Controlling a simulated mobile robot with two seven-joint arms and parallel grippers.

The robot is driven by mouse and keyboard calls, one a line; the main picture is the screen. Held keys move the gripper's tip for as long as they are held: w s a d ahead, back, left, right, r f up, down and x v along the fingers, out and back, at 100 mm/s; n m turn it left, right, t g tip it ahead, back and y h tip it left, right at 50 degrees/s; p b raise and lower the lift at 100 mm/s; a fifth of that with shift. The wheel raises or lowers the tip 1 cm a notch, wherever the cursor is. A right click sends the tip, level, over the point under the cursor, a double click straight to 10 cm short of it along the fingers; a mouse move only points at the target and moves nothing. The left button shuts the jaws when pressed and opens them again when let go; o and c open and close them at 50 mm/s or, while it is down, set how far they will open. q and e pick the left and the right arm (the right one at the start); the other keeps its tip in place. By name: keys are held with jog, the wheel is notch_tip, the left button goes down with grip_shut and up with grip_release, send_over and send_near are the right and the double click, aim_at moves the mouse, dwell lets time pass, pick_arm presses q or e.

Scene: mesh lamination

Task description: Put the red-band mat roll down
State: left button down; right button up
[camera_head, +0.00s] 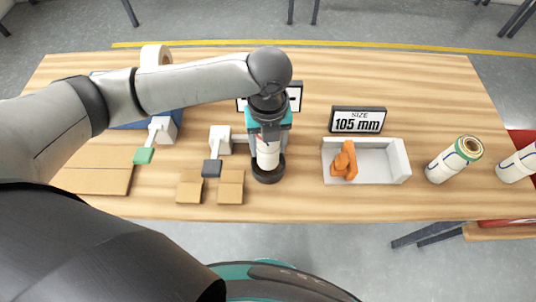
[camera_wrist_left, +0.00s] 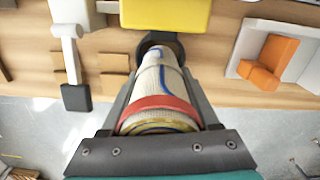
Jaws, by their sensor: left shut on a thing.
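My left gripper (camera_head: 268,135) is shut on the red-band mat roll (camera_head: 268,156), a white roll held upright. In the left wrist view, the roll (camera_wrist_left: 158,85) lies between the two fingers, with its red band near the palm and blue lines along its side. Its far end is at a black round holder (camera_head: 268,175) on the table, also seen in the left wrist view (camera_wrist_left: 175,48). I cannot tell whether the roll rests on the holder's floor. My right gripper is in neither view.
A light grey tray (camera_head: 384,160) with an orange piece (camera_head: 345,160) stands right of the holder, behind it a "105 mm" sign (camera_head: 358,120).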

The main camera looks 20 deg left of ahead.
aim_at(268, 155)
pick_arm(q)
jog(key=shift+f+b, duration=0.45)
jog(key=shift+f, duration=1.8)
jog(key=shift+f, duration=0.15)
jog(key=shift+c, duration=0.7)
grip_release()
notch_tip(268, 155, up, 12)
jog(key=shift+r+p, duration=0.2)
jog(key=shift+p, duration=1.05)
